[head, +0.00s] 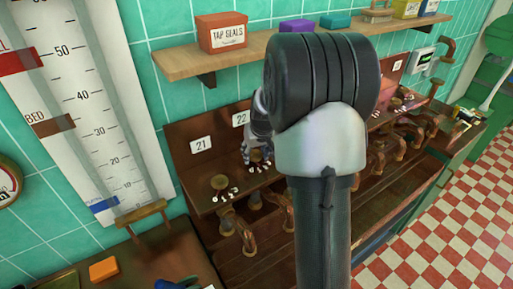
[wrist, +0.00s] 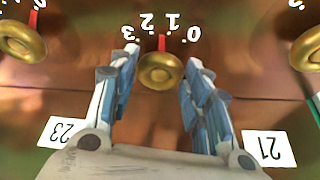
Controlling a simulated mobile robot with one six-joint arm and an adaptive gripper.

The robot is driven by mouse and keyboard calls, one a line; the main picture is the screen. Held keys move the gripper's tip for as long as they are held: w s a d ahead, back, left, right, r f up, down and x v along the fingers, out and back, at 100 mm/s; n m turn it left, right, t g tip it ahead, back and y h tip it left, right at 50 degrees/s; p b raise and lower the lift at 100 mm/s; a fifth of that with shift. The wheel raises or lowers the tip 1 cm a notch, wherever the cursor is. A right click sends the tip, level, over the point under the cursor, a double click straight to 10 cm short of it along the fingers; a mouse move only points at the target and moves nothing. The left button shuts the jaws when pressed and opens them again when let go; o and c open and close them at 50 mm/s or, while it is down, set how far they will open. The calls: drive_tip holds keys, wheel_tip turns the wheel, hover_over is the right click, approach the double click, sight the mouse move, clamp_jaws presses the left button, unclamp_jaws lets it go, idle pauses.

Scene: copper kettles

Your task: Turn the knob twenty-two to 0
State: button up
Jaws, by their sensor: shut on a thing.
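Knob twenty-two (wrist: 161,73) is a round brass knob with a red pointer (wrist: 162,42). In the wrist view, which shows the dial upside down, the pointer lies between the digits 1 and 2. My gripper (wrist: 161,62) has one blue-grey finger on each side of this knob and is shut on it. In the head view my gripper (head: 257,156) is down at the panel below the plate 22 (head: 241,118). My own arm covers much of the panel there, and the knob is mostly hidden by the fingers.
Knob twenty-one (head: 219,182) stands close on the left, under plate 21 (head: 201,145). In the wrist view, knob twenty-three (wrist: 22,40) is on the left. A shelf (head: 190,61) with boxes runs above the panel. Copper taps (head: 249,242) hang below it.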

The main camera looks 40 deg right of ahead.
drive_tip(key=shift+w+a+m+g+h, duration=0.15)
drive_tip(key=shift+m+g+h, duration=0.15)
drive_tip(key=shift+m, duration=0.6)
drive_tip(key=m, duration=0.1)
drive_tip(key=m+h+b, duration=0.1)
drive_tip(key=shift+a+f+m, duration=0.1)
drive_tip(key=shift+f+m, duration=0.1)
drive_tip(key=shift+m, duration=0.2)
drive_tip(key=m+b, duration=0.1)
drive_tip(key=b, duration=0.1)
drive_tip(key=m+g+h+b, duration=0.1)
drive_tip(key=m+b, duration=0.1)
drive_tip(key=shift+w+a+r+m, duration=0.1)
drive_tip(key=shift+r+m, duration=0.05)
drive_tip(key=shift+m, duration=0.15)
drive_tip(key=shift+g, duration=0.3)
drive_tip(key=o, duration=1.1)
drive_tip(key=shift+c, duration=0.2)
